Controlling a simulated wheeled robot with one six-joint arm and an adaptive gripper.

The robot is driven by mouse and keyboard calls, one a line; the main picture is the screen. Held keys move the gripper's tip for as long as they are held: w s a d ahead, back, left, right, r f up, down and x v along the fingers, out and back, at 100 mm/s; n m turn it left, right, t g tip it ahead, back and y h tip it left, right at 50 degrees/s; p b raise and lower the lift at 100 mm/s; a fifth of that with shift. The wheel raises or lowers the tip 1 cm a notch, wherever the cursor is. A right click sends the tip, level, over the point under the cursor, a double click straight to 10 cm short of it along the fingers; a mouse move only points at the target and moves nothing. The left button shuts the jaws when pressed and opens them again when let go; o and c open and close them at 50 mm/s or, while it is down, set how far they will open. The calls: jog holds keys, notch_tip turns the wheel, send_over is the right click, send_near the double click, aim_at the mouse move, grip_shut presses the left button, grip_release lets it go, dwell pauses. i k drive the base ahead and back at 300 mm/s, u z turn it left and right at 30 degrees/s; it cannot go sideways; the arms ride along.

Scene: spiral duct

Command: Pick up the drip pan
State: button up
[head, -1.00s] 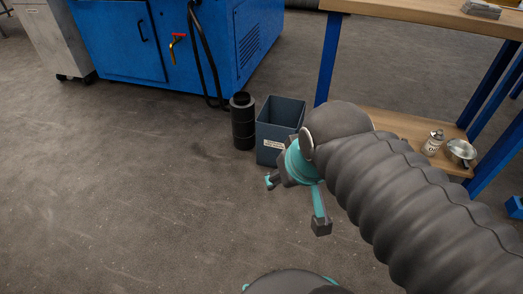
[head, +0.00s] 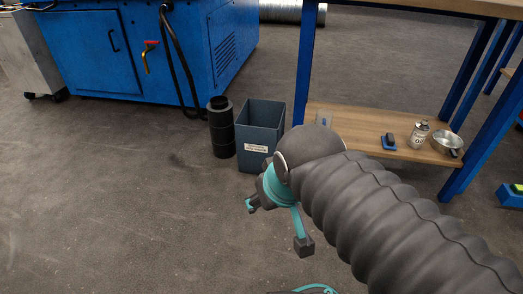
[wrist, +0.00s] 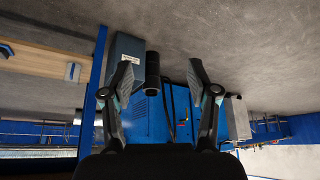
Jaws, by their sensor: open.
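A round, shallow metal pan (head: 447,143), which looks like the drip pan, sits on the right end of the workbench's lower wooden shelf (head: 360,130). My gripper (head: 277,225) is open and empty, over the floor left of the shelf and well apart from the pan. The wrist view also shows my gripper (wrist: 161,78) with its two fingers spread and nothing between them. The pan is not visible in the wrist view.
A metal can (head: 419,135) stands close left of the pan, and a blue-black item (head: 389,141) lies further left. Blue table legs (head: 484,140) flank the shelf. A grey-blue bin (head: 260,135) and black cylinder (head: 221,128) stand near a blue machine (head: 110,50). The left floor is clear.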

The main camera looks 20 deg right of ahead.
aim_at(446, 142)
jog(key=z, duration=2.55)
jog(key=k, duration=0.6)
jog(key=z, duration=0.6)
jog(key=i, duration=1)
jog(key=u, duration=0.7)
jog(key=i, duration=1.05)
jog(key=u, duration=1.3)
jog(key=i, duration=0.5)
jog(key=u, duration=0.5)
